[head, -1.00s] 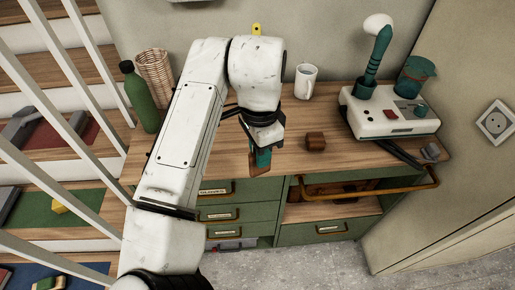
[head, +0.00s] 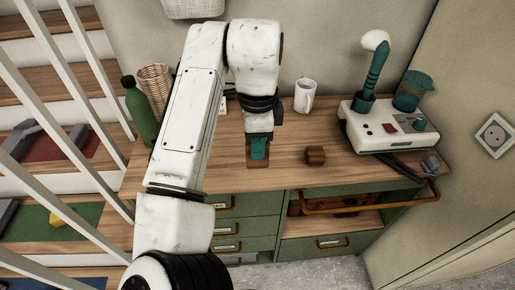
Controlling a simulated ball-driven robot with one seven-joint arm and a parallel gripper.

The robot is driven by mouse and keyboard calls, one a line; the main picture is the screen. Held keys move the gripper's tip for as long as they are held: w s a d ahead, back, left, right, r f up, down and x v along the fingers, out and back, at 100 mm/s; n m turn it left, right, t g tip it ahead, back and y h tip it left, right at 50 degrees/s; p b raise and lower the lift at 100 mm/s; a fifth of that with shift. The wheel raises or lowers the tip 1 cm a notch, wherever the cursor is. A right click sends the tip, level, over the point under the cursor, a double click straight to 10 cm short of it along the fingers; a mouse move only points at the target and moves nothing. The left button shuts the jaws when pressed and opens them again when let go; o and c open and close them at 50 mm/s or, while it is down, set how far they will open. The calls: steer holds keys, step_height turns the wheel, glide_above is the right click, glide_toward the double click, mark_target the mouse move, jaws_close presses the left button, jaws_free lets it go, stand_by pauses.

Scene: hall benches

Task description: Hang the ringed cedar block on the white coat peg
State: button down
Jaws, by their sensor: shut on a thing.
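My gripper (head: 258,150), with teal fingers, points down over the wooden bench top in the head view. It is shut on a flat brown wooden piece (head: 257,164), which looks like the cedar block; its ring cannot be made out. The piece is at or just above the bench top near the front edge; I cannot tell whether it touches. No white coat peg can be made out; my arm covers part of the wall behind.
A small dark brown block (head: 316,155) lies to the right of my gripper. A white mug (head: 305,97) stands behind it. A white machine (head: 390,128) is at the right, a green bottle (head: 140,110) and wicker basket (head: 155,82) at the left.

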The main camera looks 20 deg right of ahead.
steer(key=shift+w+d+f+b, duration=0.2)
steer(key=shift+w+d+f, duration=0.45)
steer(key=shift+w+f, duration=1)
steer(key=shift+w+d+f+b, duration=0.25)
steer(key=shift+w+d+f, duration=0.35)
steer(key=shift+w+f, duration=1.1)
steer(key=shift+w+d+f+b, duration=0.2)
steer(key=shift+w+d+f, duration=0.45)
steer(key=shift+w+f, duration=1)
steer(key=shift+s+f, duration=0.45)
steer(key=shift+f, duration=0.2)
steer(key=c, duration=1)
jaws_free()
steer(key=shift+f+b, duration=0.2)
steer(key=shift+b, duration=0.6)
steer(key=r, duration=0.3)
steer(key=r+p, duration=0.1)
steer(key=r, duration=0.7)
steer(key=shift+a+r+p, duration=0.1)
steer(key=shift+a+p, duration=0.2)
